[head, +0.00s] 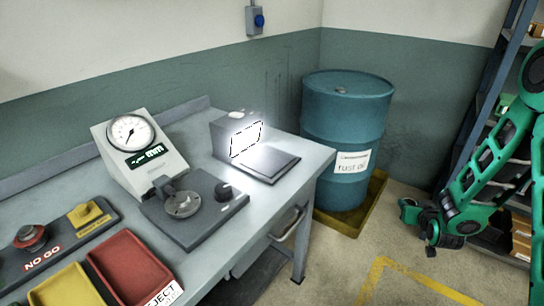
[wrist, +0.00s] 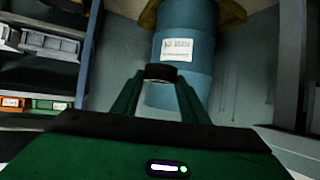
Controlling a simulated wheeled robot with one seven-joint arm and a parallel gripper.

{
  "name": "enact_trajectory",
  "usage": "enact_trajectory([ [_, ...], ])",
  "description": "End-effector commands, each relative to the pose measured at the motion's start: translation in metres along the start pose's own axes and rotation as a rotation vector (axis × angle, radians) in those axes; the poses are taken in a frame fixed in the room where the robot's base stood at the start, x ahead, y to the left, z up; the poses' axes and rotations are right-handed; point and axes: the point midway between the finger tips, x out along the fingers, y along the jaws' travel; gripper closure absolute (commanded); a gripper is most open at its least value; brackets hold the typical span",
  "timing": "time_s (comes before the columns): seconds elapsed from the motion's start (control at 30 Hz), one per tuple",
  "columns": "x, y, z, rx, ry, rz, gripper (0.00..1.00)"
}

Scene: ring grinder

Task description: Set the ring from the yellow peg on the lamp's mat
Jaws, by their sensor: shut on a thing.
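My gripper (wrist: 160,82) is shut on a dark ring (wrist: 160,72), held between the fingertips in the wrist view. In the head view my gripper (head: 412,214) hangs at the right, over the floor and well away from the bench; the ring cannot be made out there. The lamp (head: 221,140) is a grey box with a brightly glowing front panel, at the bench's far end. Its mat (head: 275,167), a flat dark pad, lies bare in front of it. The yellow peg (head: 86,212) stands at the left on a dark board, with no ring visible on it.
A red peg (head: 31,236), a red bin (head: 128,268) and a yellow bin (head: 66,289) are at the left. A blue drum (head: 345,125) stands beyond the bench; shelving (head: 510,180) is at the right.

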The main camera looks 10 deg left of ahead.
Motion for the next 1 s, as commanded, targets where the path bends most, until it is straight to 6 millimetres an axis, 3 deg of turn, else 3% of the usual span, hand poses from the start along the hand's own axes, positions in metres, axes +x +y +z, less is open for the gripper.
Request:
enact_trajectory([
  [0.37,-0.001,0.003,-0.001,0.003,0.001,0.003,0.85],
  [0.57,-0.015,-0.021,-0.007,-0.019,0.003,-0.034,0.85],
  [0.67,-0.032,-0.052,-0.015,-0.042,0.004,-0.082,0.85],
  [1.0,-0.125,-0.206,-0.046,-0.164,0.005,-0.33,0.85],
])
